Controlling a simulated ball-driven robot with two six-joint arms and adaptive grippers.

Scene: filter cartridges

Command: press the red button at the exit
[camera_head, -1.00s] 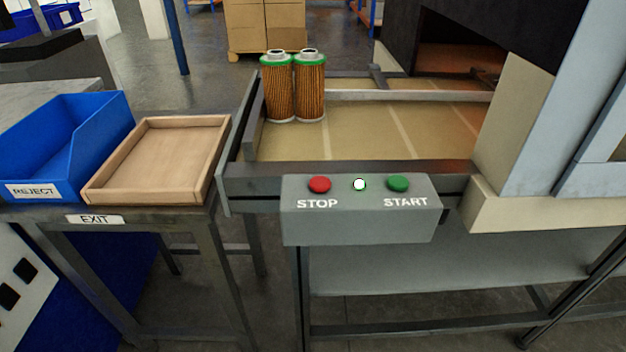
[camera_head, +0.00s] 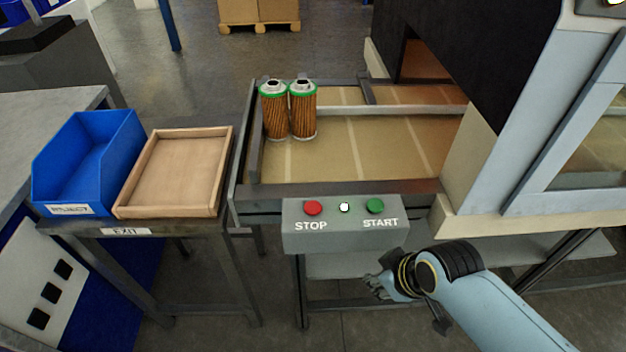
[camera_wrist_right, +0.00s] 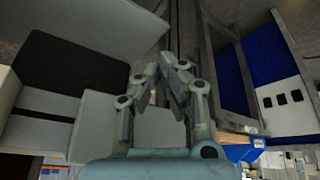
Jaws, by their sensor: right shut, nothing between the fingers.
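The red STOP button (camera_head: 313,208) is on the left of the top of a grey control box (camera_head: 345,238). A small white light (camera_head: 344,207) and a green START button (camera_head: 375,205) sit to its right. The box is on the front edge of the conveyor. My right gripper (camera_head: 372,286) is below and in front of the box, apart from the buttons. In the right wrist view my right gripper's fingers (camera_wrist_right: 170,65) come together at the tips with nothing between them. My left gripper is not in view. The buttons cannot be made out in the right wrist view.
Two filter cartridges (camera_head: 302,110) stand upright on the conveyor belt (camera_head: 370,150), at its left end. Left of the conveyor, a table with an EXIT label (camera_head: 126,231) bears an empty wooden tray (camera_head: 222,170) and a blue REJECT bin (camera_head: 85,165). A pale machine housing (camera_head: 520,130) rises at right.

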